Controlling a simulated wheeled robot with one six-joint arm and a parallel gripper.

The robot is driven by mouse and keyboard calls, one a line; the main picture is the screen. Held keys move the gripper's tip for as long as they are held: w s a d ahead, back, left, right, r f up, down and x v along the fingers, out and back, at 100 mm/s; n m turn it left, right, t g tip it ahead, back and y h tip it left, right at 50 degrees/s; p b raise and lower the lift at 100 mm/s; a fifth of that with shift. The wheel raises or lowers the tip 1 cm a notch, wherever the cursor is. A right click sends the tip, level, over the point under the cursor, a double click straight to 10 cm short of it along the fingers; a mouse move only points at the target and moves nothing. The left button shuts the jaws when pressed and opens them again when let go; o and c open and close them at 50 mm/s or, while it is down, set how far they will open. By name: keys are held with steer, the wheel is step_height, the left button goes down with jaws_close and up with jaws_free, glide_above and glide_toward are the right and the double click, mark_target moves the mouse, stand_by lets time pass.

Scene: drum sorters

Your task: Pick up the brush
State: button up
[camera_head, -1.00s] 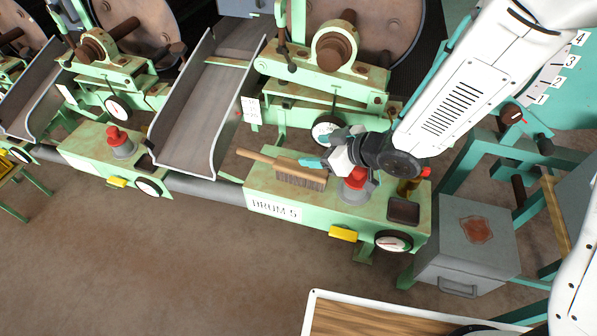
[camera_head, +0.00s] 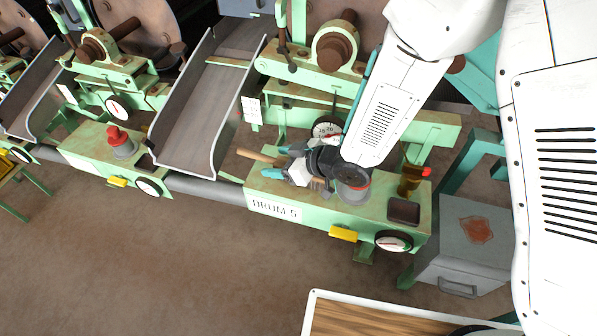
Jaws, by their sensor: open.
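The brush lies on the green top of the DRUM 5 machine base (camera_head: 330,215). Its wooden handle (camera_head: 257,156) shows and points to the left. My gripper (camera_head: 279,162) is open, directly over the brush, with its teal fingertips near where the handle meets the head. The gripper and wrist hide most of the bristle head. From this view I cannot tell how far the fingers are above the brush or whether they touch it.
A metal chute (camera_head: 205,105) slopes down at the left. A grey box (camera_head: 470,240) stands at the right. The brown floor in front is clear.

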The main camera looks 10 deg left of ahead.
steer(key=shift+c, duration=0.3)
steer(key=c, duration=1.1)
steer(key=shift+r, duration=0.1)
steer(key=shift+c, duration=0.2)
